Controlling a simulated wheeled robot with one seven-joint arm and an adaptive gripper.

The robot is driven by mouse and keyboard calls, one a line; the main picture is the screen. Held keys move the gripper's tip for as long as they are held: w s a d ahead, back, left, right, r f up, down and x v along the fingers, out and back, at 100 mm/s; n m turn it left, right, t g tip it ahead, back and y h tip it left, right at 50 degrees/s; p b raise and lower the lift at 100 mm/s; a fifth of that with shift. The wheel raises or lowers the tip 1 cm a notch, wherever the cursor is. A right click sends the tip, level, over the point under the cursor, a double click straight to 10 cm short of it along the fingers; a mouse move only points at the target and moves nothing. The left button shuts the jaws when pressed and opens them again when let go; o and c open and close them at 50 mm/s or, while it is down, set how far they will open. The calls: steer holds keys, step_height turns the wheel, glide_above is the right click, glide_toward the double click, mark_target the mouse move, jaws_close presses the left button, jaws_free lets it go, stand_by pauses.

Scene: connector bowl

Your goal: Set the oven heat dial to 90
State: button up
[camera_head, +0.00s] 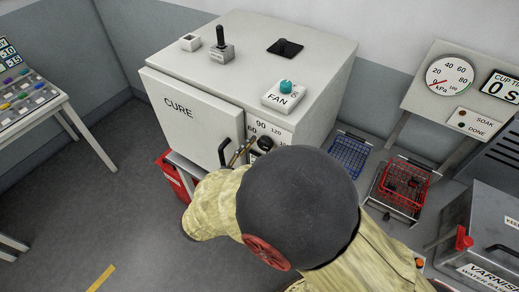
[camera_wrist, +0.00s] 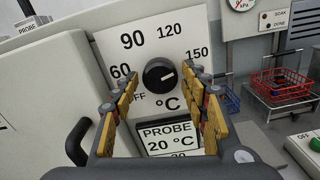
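The heat dial is a round black knob (camera_wrist: 159,75) on the oven's white scale panel (camera_wrist: 110,47), marked OFF, 60, 90, 120 and 150 °C. A light mark on the knob lies right of its centre, roughly toward the 150 side; its exact setting is hard to read. My gripper (camera_wrist: 161,85) is open, with one yellow-padded finger on each side of the knob in the wrist view. I cannot tell whether either finger touches it. In the head view the knob (camera_head: 265,143) shows just right of my gripper (camera_head: 243,152), largely behind my arm.
The probe display (camera_wrist: 169,140) below the dial reads 20 °C. The CURE door (camera_head: 190,110) has a black handle (camera_head: 224,151) left of the dial. A FAN box with a teal knob (camera_head: 286,87) sits on the oven top. Blue (camera_head: 349,155) and red (camera_head: 404,183) baskets stand right.

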steer(key=c, duration=0.8)
steer(key=shift+c, duration=0.2)
steer(key=shift+r+n+p, duration=0.15)
steer(key=shift+n+p, duration=0.25)
steer(key=shift+p, duration=0.25)
steer(key=n+p, duration=0.2)
steer(key=p, duration=0.2)
steer(key=shift+r+n+p, duration=0.15)
steer(key=shift+n+p, duration=0.2)
steer(key=shift+n, duration=0.05)
steer(key=n+p, duration=0.4)
steer(key=p, duration=0.2)
steer(key=n+p, duration=0.6)
steer(key=shift+n, duration=0.4)
steer(key=n+p, duration=0.2)
steer(key=n, duration=0.1)
steer(key=n+p, duration=0.2)
steer(key=shift+f, duration=0.3)
steer(key=shift+n, duration=0.3)
